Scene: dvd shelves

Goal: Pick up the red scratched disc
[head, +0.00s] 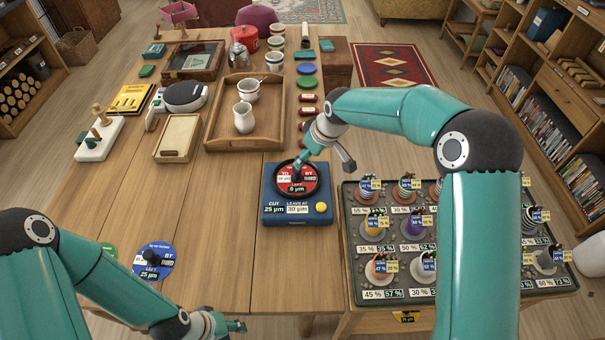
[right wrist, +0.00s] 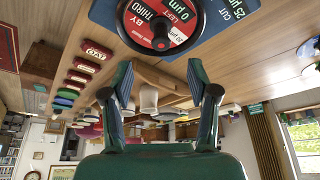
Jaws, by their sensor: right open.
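The red disc (head: 297,184) has a black rim, a dark knob and white lettering. It lies on a blue device (head: 283,214) with a yellow button and cards reading "CUT 25 µm" and "LEAVE AT 30 µm". I cannot make out scratches. My right gripper (head: 322,166) is open, with one finger over the disc near the knob and the other off to the right. In the right wrist view the fingers (right wrist: 163,82) are apart with nothing between them, and the red disc (right wrist: 158,30) is at the top. My left gripper (head: 232,326) is low at the bottom edge; its jaws are unclear.
A dark rack (head: 394,220) of small pots stands at right. A wooden tray (head: 222,143) lies behind the device.

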